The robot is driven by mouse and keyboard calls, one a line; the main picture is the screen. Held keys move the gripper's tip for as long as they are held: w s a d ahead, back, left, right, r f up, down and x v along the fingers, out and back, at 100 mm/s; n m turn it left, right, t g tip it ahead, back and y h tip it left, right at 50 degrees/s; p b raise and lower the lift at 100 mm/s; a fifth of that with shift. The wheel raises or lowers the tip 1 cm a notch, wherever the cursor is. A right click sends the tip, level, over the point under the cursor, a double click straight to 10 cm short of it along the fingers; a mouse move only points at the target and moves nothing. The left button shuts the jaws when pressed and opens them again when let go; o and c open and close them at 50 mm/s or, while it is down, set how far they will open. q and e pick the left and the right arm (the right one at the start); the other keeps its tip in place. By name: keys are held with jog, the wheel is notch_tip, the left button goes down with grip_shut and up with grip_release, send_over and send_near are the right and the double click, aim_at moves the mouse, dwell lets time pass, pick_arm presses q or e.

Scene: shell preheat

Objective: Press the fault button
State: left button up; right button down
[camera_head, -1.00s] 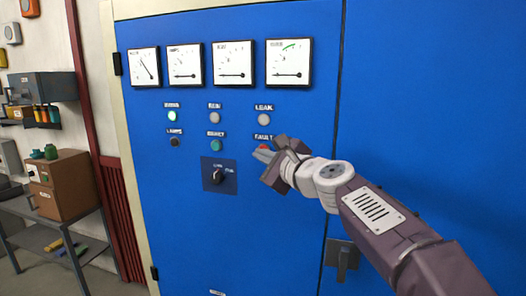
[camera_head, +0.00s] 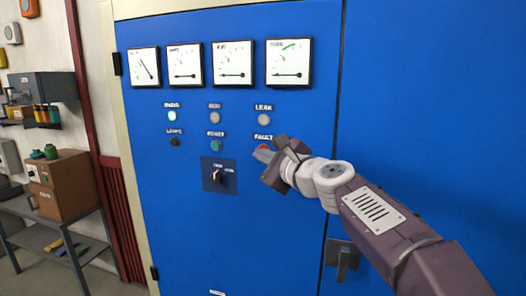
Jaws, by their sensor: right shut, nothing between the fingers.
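The red fault button (camera_head: 263,147) is on the blue cabinet door, just under the label FAULT (camera_head: 264,137). Only part of it shows; my right gripper covers its lower right side. My right gripper (camera_head: 262,156) comes in from the right, shut and empty, with its fingertips at the button's lower edge in the picture. I cannot tell whether the fingertips touch the button. My left gripper is not in view.
The blue cabinet door (camera_head: 190,260) carries several gauges, a lit lamp (camera_head: 172,116), a green button (camera_head: 215,146) and a rotary switch (camera_head: 217,175). A door handle (camera_head: 342,255) is below my right arm. A shelf with a brown box (camera_head: 68,188) stands at left.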

jog(key=shift+w, duration=0.15)
jog(key=shift+w+d, duration=0.1)
jog(key=shift+w, duration=0.2)
jog(key=shift+w+d, duration=0.15)
jog(key=shift+w, duration=0.25)
dwell(0.8)
jog(key=shift+s, duration=0.1)
jog(key=shift+s+a, duration=0.25)
jog(key=shift+s, duration=0.5)
